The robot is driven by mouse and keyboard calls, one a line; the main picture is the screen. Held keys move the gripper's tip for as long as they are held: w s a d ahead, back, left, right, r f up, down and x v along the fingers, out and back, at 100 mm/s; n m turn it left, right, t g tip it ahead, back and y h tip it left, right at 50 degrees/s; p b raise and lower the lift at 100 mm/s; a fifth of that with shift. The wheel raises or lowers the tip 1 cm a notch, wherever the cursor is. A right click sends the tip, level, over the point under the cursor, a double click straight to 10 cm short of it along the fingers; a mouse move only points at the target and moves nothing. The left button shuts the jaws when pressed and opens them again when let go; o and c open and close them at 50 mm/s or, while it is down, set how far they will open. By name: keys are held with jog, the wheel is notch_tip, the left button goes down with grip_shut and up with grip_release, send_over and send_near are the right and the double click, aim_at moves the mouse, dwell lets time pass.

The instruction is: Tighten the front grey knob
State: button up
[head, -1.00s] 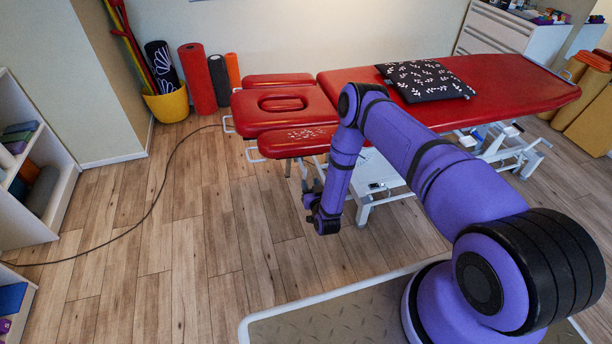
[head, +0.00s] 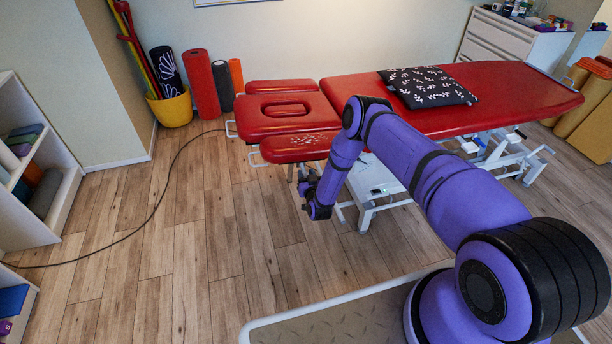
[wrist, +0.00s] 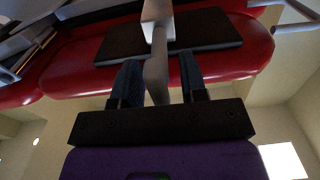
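The red treatment table (head: 450,118) has a sectioned head end. My gripper (head: 306,182) is low beside the front edge of that end, fingers toward the underside. In the wrist view my gripper (wrist: 158,85) has its two dark fingers apart, with a grey rod (wrist: 157,65) in the gap between them. The rod hangs from a pale block (wrist: 157,12) under the red padding. I cannot tell whether the rod belongs to the front grey knob. No knob can be made out in the head view, where my arm and the padding cover that area.
The table's white frame (head: 368,200) stands just right of my gripper. A black cable (head: 160,190) runs across the floor at left. The wooden floor (head: 190,270) is otherwise clear there. A yellow bucket (head: 172,108) and rolled mats (head: 201,85) stand by the wall.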

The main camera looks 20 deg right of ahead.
jog(key=shift+w, duration=0.1)
grip_shut()
jog(key=shift+m, duration=0.4)
jog(key=m, duration=0.3)
jog(key=shift+d+f+m, duration=0.1)
jog(key=shift+d+m, duration=0.05)
jog(key=shift+m, duration=0.25)
jog(key=m, duration=0.4)
jog(key=shift+d+m, duration=0.1)
jog(key=shift+m, duration=0.2)
jog(key=m, duration=0.4)
jog(key=shift+f, duration=0.2)
jog(key=m, duration=0.4)
jog(key=shift+m, duration=0.3)
jog(key=shift+f, duration=0.1)
